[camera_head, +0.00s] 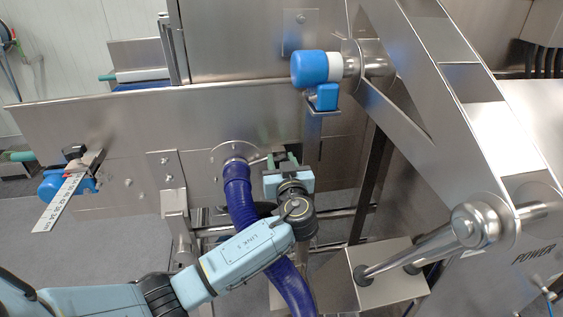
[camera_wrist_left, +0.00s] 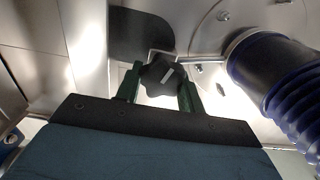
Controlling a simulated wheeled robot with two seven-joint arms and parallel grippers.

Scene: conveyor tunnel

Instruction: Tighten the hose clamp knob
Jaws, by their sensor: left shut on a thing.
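A dark lobed clamp knob (camera_wrist_left: 161,76) with a pale stripe on its face shows in the left wrist view. The two green fingers of my left gripper (camera_wrist_left: 160,88) stand on either side of it and are shut on it. A metal rod (camera_wrist_left: 198,58) runs from the knob area to the blue hose (camera_wrist_left: 275,75). In the head view my left gripper (camera_head: 284,160) is at the steel panel, just right of the hose (camera_head: 238,190) where it meets a round flange (camera_head: 232,152). The knob is hidden there behind the gripper. My right gripper is in neither view.
The hose hangs down behind my left forearm. A blue and white cylinder (camera_head: 315,68) juts out above the gripper. A scale with a black knob (camera_head: 74,151) is at the left. A sloped steel frame (camera_head: 470,110) and a steel box (camera_head: 385,275) bound the right side.

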